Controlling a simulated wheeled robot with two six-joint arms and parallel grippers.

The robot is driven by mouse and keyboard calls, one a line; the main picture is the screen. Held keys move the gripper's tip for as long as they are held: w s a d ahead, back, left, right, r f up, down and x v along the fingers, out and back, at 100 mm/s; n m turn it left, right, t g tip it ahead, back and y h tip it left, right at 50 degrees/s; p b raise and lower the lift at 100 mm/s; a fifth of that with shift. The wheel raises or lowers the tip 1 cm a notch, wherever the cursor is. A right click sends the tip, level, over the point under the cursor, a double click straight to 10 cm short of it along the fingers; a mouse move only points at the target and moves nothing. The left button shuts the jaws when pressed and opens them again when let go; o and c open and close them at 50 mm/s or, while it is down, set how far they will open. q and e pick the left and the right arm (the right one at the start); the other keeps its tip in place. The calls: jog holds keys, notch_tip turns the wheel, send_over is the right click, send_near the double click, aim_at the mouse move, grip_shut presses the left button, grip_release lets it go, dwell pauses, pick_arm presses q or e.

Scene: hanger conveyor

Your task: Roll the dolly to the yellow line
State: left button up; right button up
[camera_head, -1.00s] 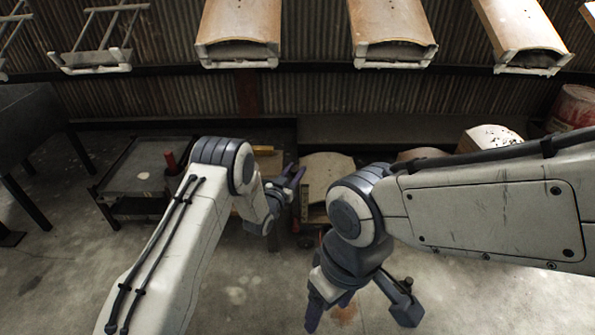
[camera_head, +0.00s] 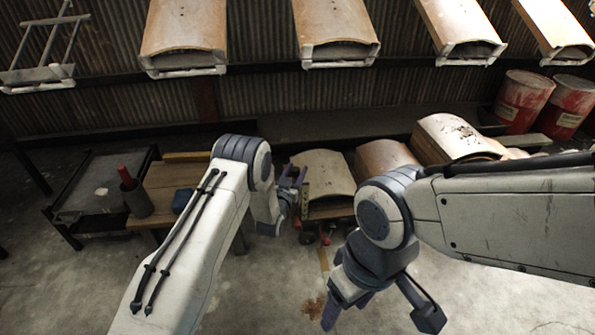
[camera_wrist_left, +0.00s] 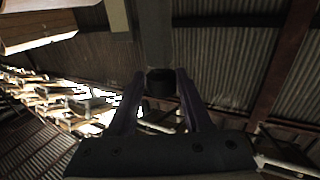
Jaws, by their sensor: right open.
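A low wheeled stand with reddish parts at its base (camera_head: 308,238), possibly the dolly, carries a curved pale panel (camera_head: 325,172). A short yellowish strip on the floor (camera_head: 323,262) lies in front of it, which may be part of the yellow line. My left gripper (camera_head: 294,178) overlaps the stand's left side in the head view, and I cannot tell whether it touches it. In the left wrist view its two fingers (camera_wrist_left: 160,100) are spread, with a dark round end (camera_wrist_left: 160,82) showing between them. My right gripper (camera_head: 378,315) is open and empty, low over the floor.
A dark cart (camera_head: 75,205) and a wooden bench (camera_head: 165,185) with a dark cup (camera_head: 138,200) stand at left. More curved panels (camera_head: 455,135) and red drums (camera_head: 523,98) stand at back right. Panels hang overhead (camera_head: 335,30). The front floor looks clear.

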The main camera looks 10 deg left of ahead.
pick_arm(q)
jog(key=shift+o, duration=0.5)
jog(key=shift+a, duration=0.1)
jog(key=shift+s, duration=0.15)
jog(key=p+v, duration=0.4)
jog(key=v, duration=0.6)
jog(key=shift+p, duration=0.4)
